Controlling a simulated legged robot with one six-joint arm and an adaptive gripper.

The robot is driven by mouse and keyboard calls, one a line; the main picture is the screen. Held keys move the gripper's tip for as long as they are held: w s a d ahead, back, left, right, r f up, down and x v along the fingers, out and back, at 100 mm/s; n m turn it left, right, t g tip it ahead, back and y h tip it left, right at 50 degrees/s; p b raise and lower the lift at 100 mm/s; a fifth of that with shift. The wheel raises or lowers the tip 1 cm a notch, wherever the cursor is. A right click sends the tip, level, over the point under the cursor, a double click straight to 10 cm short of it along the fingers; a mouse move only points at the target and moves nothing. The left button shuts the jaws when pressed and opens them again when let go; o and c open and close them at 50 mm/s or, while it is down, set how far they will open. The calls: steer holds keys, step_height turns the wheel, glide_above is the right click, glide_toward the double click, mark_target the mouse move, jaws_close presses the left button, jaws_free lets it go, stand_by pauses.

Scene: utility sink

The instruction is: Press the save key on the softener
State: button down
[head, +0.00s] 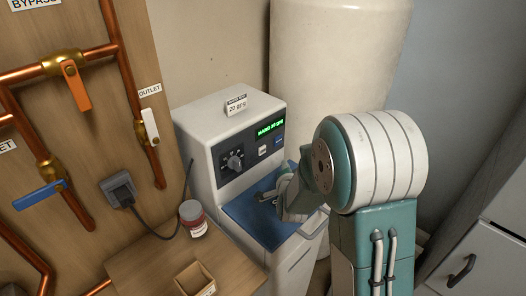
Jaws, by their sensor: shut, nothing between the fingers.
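The softener (197,133) is a pale cabinet with a dark control panel and a blue lid (238,215) below it. The panel carries a round knob (234,161), a green lit display (270,127), a white key (263,150) and a blue key (278,141). The key labels are too small to read, so I cannot tell which is the save key. My gripper (266,197) is shut and empty, above the blue lid and below the panel. It appears apart from both keys. My arm comes in from the right and hides part of the softener's right side.
A small tag (236,106) stands on the softener's top. A tall cream tank (335,60) is behind. At left are copper pipes with an orange-handled valve (76,90) and a plug (121,190). A red-brown jar (193,216) and open box (195,280) sit on a wooden surface.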

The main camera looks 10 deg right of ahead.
mark_target(266, 150)
steer(key=shift+w+a, duration=0.65)
steer(key=shift+w, duration=0.25)
steer(key=shift+w+a, duration=0.7)
steer(key=shift+w, duration=0.2)
steer(key=shift+w+a, duration=0.65)
steer(key=shift+w, duration=0.25)
steer(key=shift+w+a+r, duration=0.1)
steer(key=shift+w+a, duration=0.1)
steer(key=shift+w, duration=0.1)
steer(key=shift+w+a, duration=0.25)
steer(key=shift+w, duration=0.05)
steer(key=shift+s+d, duration=0.5)
steer(key=shift+s, duration=0.15)
steer(key=shift+s+d, duration=0.75)
steer(key=shift+s, duration=0.3)
steer(key=shift+s+d, duration=0.75)
steer(key=shift+s, duration=0.25)
